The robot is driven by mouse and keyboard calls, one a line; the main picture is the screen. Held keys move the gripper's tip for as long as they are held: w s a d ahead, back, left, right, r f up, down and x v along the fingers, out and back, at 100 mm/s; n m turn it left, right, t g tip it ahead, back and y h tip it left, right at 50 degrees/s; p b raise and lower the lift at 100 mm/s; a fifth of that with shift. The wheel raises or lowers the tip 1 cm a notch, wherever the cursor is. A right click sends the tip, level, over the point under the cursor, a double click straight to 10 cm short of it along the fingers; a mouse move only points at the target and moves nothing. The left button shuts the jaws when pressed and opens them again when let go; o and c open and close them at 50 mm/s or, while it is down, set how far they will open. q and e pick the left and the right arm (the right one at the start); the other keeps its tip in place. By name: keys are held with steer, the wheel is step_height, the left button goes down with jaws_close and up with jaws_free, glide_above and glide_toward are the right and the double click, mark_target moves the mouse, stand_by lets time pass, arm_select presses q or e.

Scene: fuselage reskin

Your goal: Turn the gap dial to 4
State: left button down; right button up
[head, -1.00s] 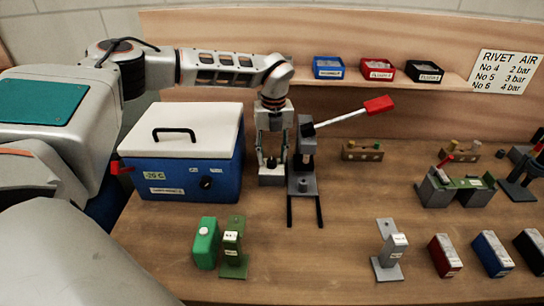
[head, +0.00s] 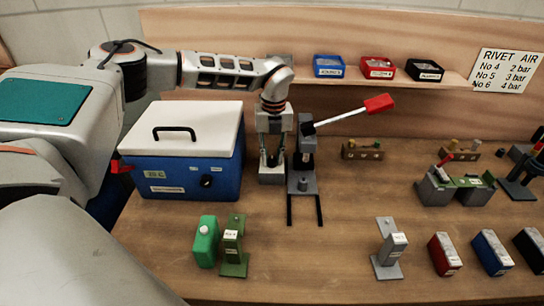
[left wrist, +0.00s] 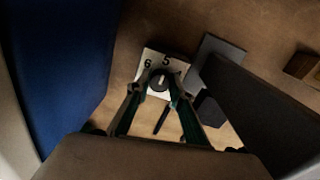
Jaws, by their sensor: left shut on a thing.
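The gap dial is a small dark knob (left wrist: 160,83) on a white plate (left wrist: 147,85) marked 6 and 5 in the left wrist view. The fingers hide the dial there. My right gripper is not in view.
A blue cooler with white lid (head: 185,150) stands close left of my gripper. The press is close on the right.

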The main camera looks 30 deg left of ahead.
mark_target(273, 160)
arm_select(q)
steer(key=m, duration=1.1)
steer(key=shift+d+m, duration=0.1)
steer(key=shift+m, duration=0.3)
stand_by(0.4)
steer(key=c, duration=1.8)
jaws_free()
steer(key=shift+r, duration=0.1)
step_height(273, 160, up, 12)
steer(key=shift+d+f, duration=0.1)
steer(key=shift+s, duration=0.1)
